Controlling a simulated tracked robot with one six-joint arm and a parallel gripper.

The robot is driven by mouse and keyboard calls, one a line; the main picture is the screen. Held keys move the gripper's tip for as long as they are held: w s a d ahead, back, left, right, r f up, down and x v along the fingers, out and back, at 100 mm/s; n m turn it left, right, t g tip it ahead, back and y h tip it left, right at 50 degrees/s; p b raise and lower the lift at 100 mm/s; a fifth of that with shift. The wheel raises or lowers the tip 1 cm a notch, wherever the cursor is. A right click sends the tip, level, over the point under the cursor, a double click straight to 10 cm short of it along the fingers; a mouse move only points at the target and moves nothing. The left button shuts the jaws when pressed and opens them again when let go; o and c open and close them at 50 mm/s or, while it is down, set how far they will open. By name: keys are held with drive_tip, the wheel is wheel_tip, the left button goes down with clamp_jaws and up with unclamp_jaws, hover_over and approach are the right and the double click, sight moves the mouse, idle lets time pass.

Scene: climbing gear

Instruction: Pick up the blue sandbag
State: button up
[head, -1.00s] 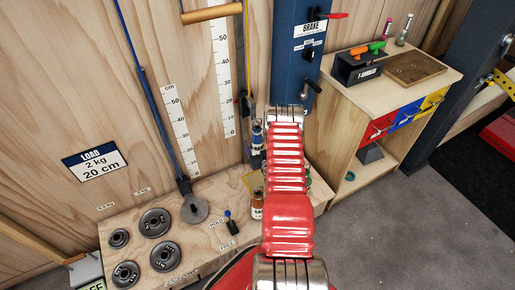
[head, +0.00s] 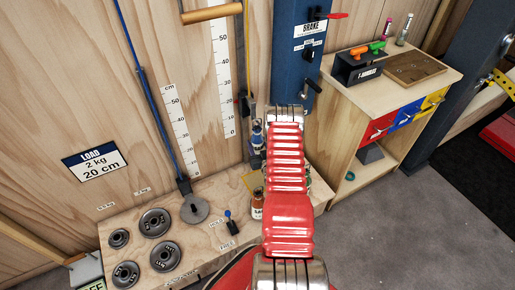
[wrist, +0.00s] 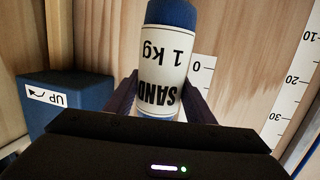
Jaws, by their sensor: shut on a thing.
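The blue sandbag is a blue cylinder with a white label reading "SAND 1 kg", upside down in the wrist view (wrist: 172,15). My gripper (wrist: 160,98) is shut on it, one dark finger on each side; its lower end in that view is partly hidden by the gripper body. In the head view the blue sandbag (head: 257,134) shows as a small blue and white shape beside the column, just left of my red arm. My arm hides most of the gripper there.
An orange-brown labelled cylinder (head: 257,205) stands on the wooden bench (head: 215,240) near my arm. Several round weights (head: 155,222) and a hanging disc (head: 194,209) lie to the left. A blue column (head: 297,62) with levers rises behind; a cabinet (head: 345,125) stands right.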

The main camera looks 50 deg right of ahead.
clamp_jaws()
drive_tip(key=shift+r, duration=0.15)
drive_tip(key=shift+w+r, duration=0.1)
drive_tip(key=shift+r, duration=0.05)
